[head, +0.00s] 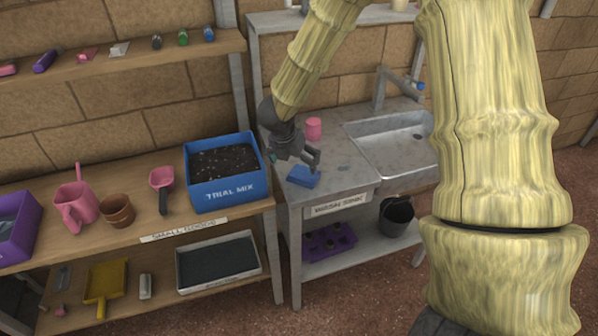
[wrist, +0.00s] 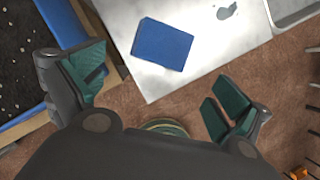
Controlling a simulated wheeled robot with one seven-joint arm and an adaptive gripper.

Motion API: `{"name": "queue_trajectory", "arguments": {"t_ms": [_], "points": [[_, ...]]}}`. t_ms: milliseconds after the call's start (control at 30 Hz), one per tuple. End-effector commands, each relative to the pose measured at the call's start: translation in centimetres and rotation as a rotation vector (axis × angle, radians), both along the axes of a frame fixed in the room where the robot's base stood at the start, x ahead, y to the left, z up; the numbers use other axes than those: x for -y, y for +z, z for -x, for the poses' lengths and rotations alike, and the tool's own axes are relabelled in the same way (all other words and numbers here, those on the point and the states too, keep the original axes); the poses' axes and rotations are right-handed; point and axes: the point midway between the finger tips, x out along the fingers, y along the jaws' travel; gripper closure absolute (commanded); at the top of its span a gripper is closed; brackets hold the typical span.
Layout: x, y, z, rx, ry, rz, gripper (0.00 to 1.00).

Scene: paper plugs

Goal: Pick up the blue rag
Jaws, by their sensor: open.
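The blue rag (head: 303,177) lies flat as a folded rectangle near the front left corner of the grey metal sink bench. The rag is apart from both fingers.
A blue box of soil labelled TRIAL MIX (head: 222,172) stands on the wooden shelf close left of my gripper; its edge (wrist: 62,110) shows by the left finger. A pink cup (head: 314,129) stands behind. The sink (head: 395,150) is to the right.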

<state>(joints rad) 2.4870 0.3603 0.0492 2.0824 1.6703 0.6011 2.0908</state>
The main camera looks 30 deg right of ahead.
Motion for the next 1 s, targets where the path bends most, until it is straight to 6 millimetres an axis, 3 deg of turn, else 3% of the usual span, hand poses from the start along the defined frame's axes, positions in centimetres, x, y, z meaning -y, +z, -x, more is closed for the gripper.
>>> {"name": "queue_trajectory", "arguments": {"t_ms": [133,500,1000], "points": [[0.3,0.1,-0.3,0.019,-0.056,-0.021,0.0],[1.6,-3.8,-1.2,0.018,-0.052,-0.02,0.0],[3.0,-6.3,-1.9,0.017,-0.047,-0.018,0.0]]}}
